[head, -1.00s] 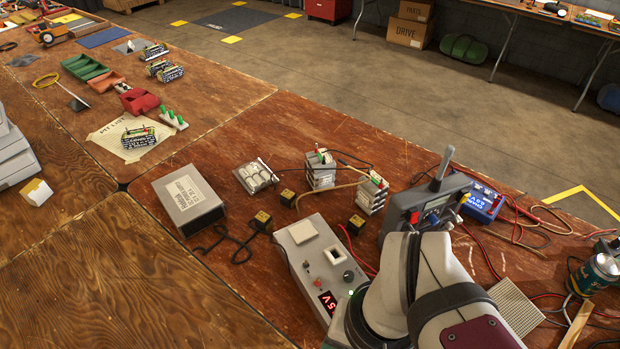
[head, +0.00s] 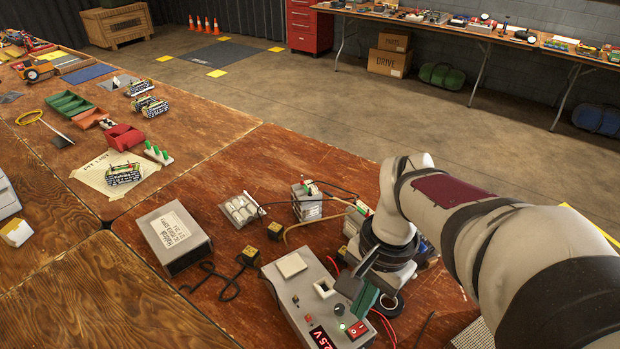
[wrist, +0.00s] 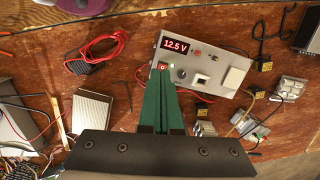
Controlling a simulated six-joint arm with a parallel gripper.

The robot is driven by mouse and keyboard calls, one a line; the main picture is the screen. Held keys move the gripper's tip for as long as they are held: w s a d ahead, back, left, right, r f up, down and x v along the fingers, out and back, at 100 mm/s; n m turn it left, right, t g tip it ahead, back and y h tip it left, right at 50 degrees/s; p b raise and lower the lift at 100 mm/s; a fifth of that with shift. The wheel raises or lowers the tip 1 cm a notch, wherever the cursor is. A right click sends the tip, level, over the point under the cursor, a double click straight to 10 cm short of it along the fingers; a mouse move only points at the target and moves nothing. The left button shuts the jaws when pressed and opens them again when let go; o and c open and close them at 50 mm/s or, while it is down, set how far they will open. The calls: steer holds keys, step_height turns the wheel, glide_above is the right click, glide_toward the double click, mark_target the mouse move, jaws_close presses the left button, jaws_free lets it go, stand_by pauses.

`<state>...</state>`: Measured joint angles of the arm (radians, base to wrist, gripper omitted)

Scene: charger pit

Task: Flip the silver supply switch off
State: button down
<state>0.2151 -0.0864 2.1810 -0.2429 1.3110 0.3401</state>
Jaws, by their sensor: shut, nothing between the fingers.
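The silver supply (head: 300,290) is a grey box on the brown bench, with a lit red display reading 12.5 V in the wrist view (wrist: 176,46). Its red rocker switch (head: 358,329) sits beside a lit green lamp (head: 342,326). In the wrist view the rocker (wrist: 163,66) is just beyond my fingertips, its lower edge close to or behind them. My gripper (head: 361,310) has green fingers, shut and empty, pointing down at the rocker's end of the supply. It also shows in the wrist view (wrist: 160,76). I cannot tell whether the fingertips touch the rocker.
The supply's top also carries a black knob (head: 339,309), a square socket (head: 325,288) and a pale square pad (head: 291,265). A grey box (head: 174,237) and small yellow-black blocks (head: 275,230) stand nearby. Red leads (wrist: 100,42) lie on the bench.

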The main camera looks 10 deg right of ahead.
steer(key=m, duration=0.2)
glide_above(354, 332)
steer(key=d, duration=0.2)
steer(key=f, duration=0.2)
steer(key=shift+w+r, duration=0.25)
steer(key=shift+w, duration=0.2)
steer(key=f, duration=0.4)
steer(key=a+f, duration=0.1)
steer(key=f, duration=0.9)
steer(key=shift+s+a, duration=0.3)
steer(key=shift+s, duration=0.1)
steer(key=shift+a+f, duration=0.1)
steer(key=shift+f, duration=0.1)
steer(key=shift+w+d+r, duration=0.1)
steer(key=shift+w+d, duration=0.15)
steer(key=shift+d, duration=0.55)
